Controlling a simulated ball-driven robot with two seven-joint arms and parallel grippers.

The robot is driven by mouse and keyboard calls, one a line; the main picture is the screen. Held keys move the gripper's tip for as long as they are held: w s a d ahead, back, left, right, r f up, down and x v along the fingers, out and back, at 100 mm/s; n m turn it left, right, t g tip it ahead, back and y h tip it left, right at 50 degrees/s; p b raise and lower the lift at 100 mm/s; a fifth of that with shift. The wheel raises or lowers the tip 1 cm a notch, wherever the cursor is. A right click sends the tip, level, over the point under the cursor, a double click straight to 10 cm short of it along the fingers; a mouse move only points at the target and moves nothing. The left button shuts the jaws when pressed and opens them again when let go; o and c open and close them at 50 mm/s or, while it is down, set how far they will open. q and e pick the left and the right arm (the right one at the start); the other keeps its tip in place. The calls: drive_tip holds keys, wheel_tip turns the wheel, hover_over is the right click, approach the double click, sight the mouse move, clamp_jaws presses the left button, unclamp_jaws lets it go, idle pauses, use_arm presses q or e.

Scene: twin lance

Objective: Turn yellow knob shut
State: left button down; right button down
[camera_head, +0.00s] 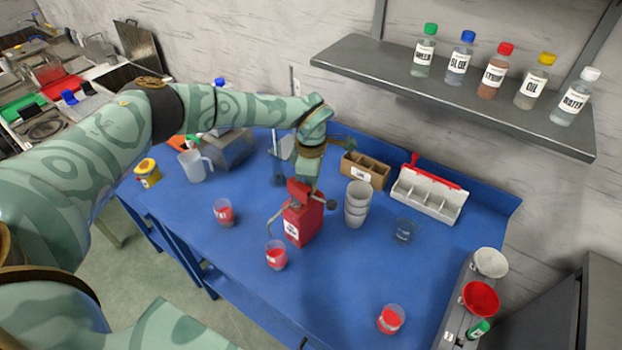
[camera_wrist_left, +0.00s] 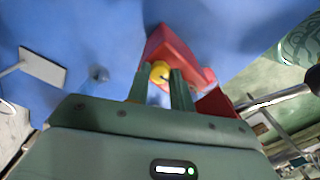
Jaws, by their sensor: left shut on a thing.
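A red dispenser box (camera_head: 300,224) with a white label stands on the blue table in the head view; its red body also shows in the wrist view (camera_wrist_left: 172,48). The yellow knob (camera_wrist_left: 159,71) shows between the fingers in the wrist view. My left gripper (camera_wrist_left: 160,78) is shut on the knob, one finger on each side. In the head view the left wrist (camera_head: 308,163) hangs over the box top and hides the knob. A clear cup (camera_head: 276,255) with red contents stands in front of the box. My right gripper is not in view.
Stacked white cups (camera_head: 357,203) stand right of the box, with an empty clear cup (camera_head: 404,230) beyond. Another red-filled cup (camera_head: 223,212) is left, and one (camera_head: 391,319) at the front right. A shelf (camera_head: 455,96) holds several bottles. The front middle of the table is clear.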

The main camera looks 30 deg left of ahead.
use_arm(q)
drive_tip(key=shift+m, duration=0.4)
drive_tip(key=c, duration=1.2)
unclamp_jaws()
drive_tip(key=shift+r, duration=0.15)
wheel_tip(320, 180, up, 16)
